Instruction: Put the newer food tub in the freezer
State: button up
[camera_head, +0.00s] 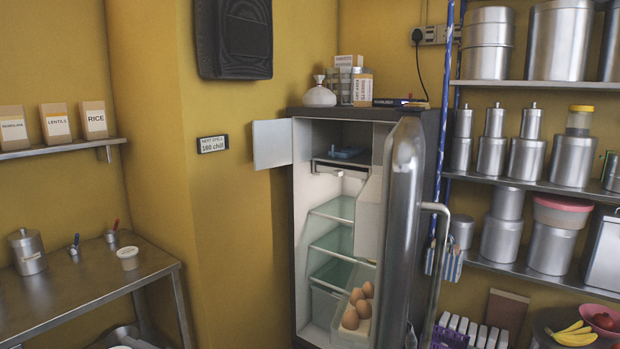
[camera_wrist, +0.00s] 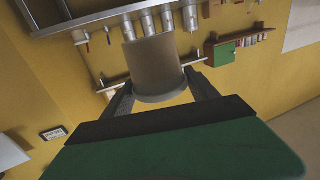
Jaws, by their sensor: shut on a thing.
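My gripper (camera_wrist: 158,84) shows only in the wrist view, with its two dark fingers shut on a round grey-brown food tub (camera_wrist: 153,60). The tub is tilted in the picture, with a paler rim towards me; I cannot read any date on it. Another small white tub (camera_head: 129,259) stands on the steel table at the left. The fridge (camera_head: 301,235) stands open in the middle. Its upper freezer compartment (camera_head: 345,135) is open, with its small flap (camera_head: 272,144) swung left. A blue item (camera_head: 346,152) lies inside the compartment.
The large fridge door (camera_head: 402,220) is swung out to the right, with eggs (camera_head: 357,306) in its rack. Steel shelves (camera_head: 560,86) with canisters stand on the right. The steel table (camera_head: 75,296) holds a canister (camera_head: 27,252). A label (camera_head: 213,144) is on the wall.

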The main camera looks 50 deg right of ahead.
aim_at(358, 160)
jog(key=z, duration=0.15)
jog(key=i, duration=1)
jog(key=z, duration=0.35)
